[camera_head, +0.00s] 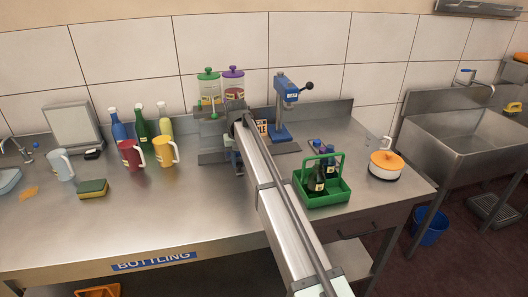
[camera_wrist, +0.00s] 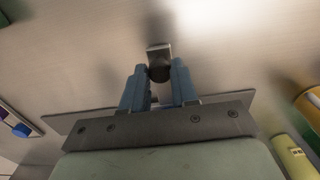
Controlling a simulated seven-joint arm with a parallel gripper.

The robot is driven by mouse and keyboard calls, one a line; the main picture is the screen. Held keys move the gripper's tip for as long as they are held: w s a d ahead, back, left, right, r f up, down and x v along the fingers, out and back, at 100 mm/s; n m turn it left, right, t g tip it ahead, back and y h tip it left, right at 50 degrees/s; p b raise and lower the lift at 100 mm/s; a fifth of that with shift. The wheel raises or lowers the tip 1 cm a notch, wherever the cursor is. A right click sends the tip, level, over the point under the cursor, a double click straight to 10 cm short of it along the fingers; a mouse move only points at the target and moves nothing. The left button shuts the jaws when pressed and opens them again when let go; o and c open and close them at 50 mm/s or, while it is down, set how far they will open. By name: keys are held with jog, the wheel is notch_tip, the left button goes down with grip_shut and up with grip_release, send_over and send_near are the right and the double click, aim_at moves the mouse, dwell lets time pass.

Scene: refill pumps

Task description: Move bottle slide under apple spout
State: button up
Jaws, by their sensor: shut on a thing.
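The refill dispenser (camera_head: 213,150) stands at the back of the counter. It carries a green-lidded clear jar (camera_head: 209,88) and a purple-lidded jar with dark contents (camera_head: 233,84). I cannot read which is apple. My arm covers the dispenser's lower right front, so the spouts and most of the bottle slide are hidden. In the wrist view, my gripper (camera_wrist: 159,70) has its blue fingers on either side of a dark round knob (camera_wrist: 159,73) with a small grey metal block (camera_wrist: 158,50) at its far end. The knob seems to belong to the slide. My gripper is shut on it.
Several bottles and jugs, including a red jug (camera_head: 131,155) and a yellow jug (camera_head: 160,151), stand left of the dispenser. A blue press (camera_head: 283,105) and a green bottle carrier (camera_head: 322,196) stand to the right.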

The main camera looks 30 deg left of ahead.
jog(key=shift+s+a, duration=2.45)
jog(key=o, duration=0.9)
jog(key=shift+o, duration=0.2)
notch_tip(320, 180, up, 14)
jog(key=shift+f, duration=0.1)
